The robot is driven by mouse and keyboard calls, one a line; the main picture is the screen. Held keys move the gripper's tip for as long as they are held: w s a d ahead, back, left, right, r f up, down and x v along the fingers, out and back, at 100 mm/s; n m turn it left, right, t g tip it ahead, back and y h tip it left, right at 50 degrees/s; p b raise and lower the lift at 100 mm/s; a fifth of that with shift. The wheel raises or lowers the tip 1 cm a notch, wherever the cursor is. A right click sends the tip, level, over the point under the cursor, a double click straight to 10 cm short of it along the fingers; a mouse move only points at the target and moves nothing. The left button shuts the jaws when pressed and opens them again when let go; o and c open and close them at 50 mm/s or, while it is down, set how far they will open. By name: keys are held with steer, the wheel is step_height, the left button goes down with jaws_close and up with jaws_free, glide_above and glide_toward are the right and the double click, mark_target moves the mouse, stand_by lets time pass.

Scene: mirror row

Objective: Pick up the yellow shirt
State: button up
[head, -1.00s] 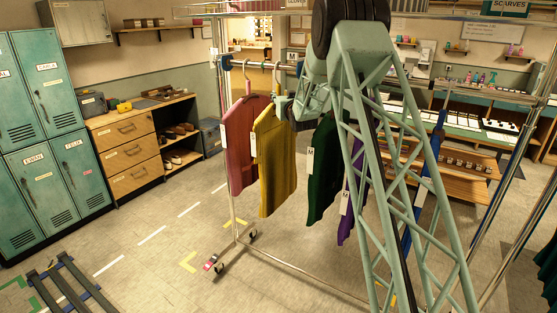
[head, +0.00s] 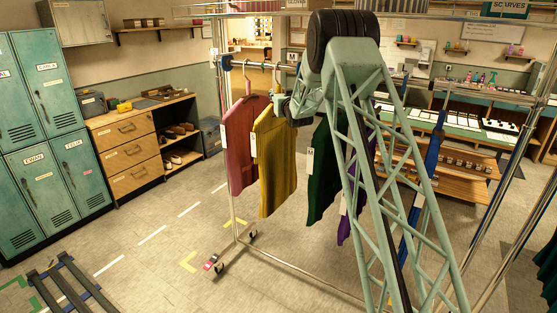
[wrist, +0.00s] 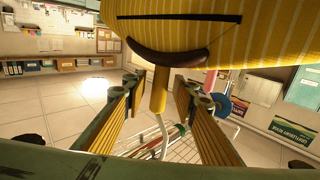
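The yellow shirt (head: 276,165) hangs on the rack between a pink shirt and a green shirt. In the wrist view its striped yellow collar (wrist: 215,35) fills the top, with a dark neck opening. A yellow hanger neck (wrist: 160,92) comes out of it and leads to a pale hook. My gripper (head: 281,106) is at the hanger, just above the shirt's shoulder. In the wrist view my gripper (wrist: 158,88) is open, with one finger on each side of the hanger neck and visible gaps to both.
A pink shirt (head: 247,145) hangs close on the left. A green shirt (head: 322,175) and a purple shirt (head: 346,215) hang to the right, partly behind my arm. The rack's lower rail (head: 290,269) runs beneath. Open floor lies left, before the lockers (head: 50,125) and drawers (head: 125,150).

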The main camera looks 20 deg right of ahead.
steer(key=shift+w, duration=0.35)
steer(key=shift+c, duration=0.7)
steer(key=shift+r, duration=0.1)
jaws_close()
